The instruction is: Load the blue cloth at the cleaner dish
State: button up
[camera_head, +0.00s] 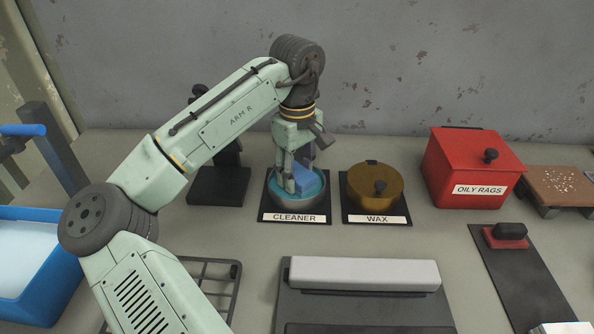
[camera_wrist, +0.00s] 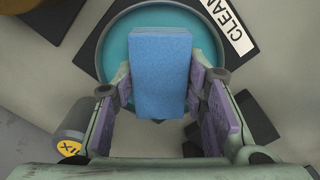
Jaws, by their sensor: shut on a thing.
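My gripper (camera_head: 297,178) is lowered over the cleaner dish (camera_head: 312,205), a round grey dish with teal inside, on a dark base labelled CLEANER. The gripper is shut on the blue cloth (camera_wrist: 160,75), a block-like blue piece between its purple-padded fingers. In the head view the cloth (camera_head: 303,181) shows partly behind the fingers, within the dish's outline. In the wrist view the cloth covers the middle of the cleaner dish (camera_wrist: 108,62). I cannot tell whether the cloth touches the teal surface.
The covered wax dish (camera_head: 374,186) stands close on the right. Further right are the red OILY RAGS box (camera_head: 470,165) and a brown board (camera_head: 560,187). A light grey bar (camera_head: 365,273) lies in front. A blue basin (camera_head: 25,260) is at the left.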

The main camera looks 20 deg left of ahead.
aim_at(297, 173)
jog(key=shift+r+p, duration=2.8)
jog(key=shift+r, duration=0.65)
jog(key=shift+s, duration=0.1)
